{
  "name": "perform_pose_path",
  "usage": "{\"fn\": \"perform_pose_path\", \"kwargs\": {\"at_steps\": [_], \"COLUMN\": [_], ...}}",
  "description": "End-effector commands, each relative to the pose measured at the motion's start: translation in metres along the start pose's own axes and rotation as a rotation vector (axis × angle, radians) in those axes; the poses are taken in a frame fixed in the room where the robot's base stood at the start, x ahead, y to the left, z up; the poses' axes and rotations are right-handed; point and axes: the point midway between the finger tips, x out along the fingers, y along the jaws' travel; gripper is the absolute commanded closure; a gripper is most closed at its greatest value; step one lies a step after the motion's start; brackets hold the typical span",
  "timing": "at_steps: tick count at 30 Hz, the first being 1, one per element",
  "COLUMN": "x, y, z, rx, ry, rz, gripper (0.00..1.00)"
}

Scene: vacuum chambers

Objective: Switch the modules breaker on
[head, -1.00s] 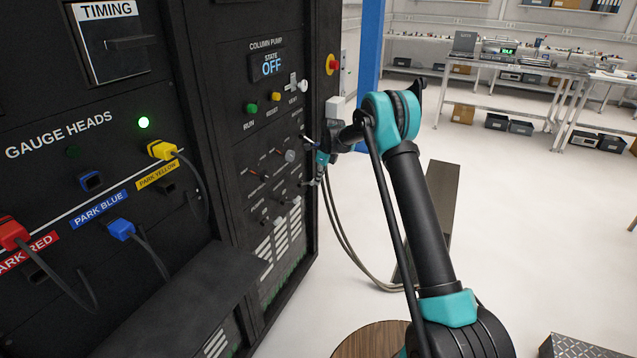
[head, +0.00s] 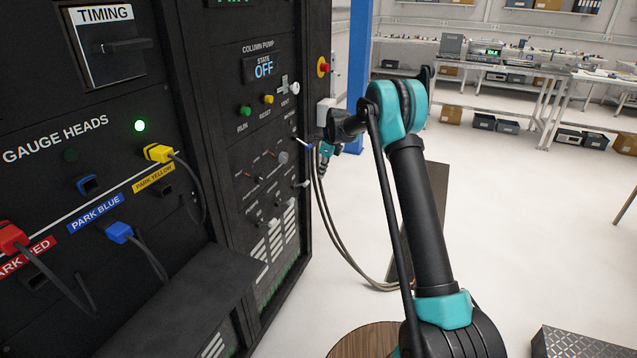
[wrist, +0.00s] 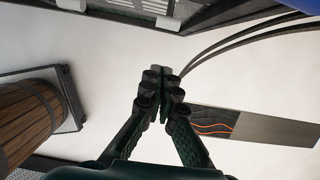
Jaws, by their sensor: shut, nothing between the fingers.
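The black rack panel (head: 258,110) has a column pump section with a display reading OFF. Below it are rows of small switches (head: 262,178), some with red tips. Their labels are too small to read, so I cannot tell which is the modules breaker. The wrist end of my arm is just right of this panel's edge, and my gripper's fingers are not clear in the head view. In the wrist view my gripper (wrist: 161,74) is shut and empty, over pale floor. The rack's edge (wrist: 165,20) shows at the top of that view, apart from the fingertips.
Hanging cables (head: 340,240) run down beside the rack. A black ledge (head: 185,295) juts out from the rack at lower left. Open floor lies to the right.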

Motion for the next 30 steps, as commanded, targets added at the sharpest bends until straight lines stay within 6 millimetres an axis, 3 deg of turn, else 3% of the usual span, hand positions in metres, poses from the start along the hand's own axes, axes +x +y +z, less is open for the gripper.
{"fn": "perform_pose_path", "kwargs": {"at_steps": [7, 21, 26, 30], "x": [-0.027, -0.033, -0.055, -0.086], "y": [0.0, 0.002, 0.014, 0.038], "z": [0.002, 0.0, -0.022, -0.058], "rx": [0.0, -0.013, -0.125, -0.311], "ry": [0.0, 0.0, 0.006, 0.018], "rz": [0.0, -0.002, -0.024, -0.058], "gripper": [1.0, 1.0, 1.0, 1.0]}}
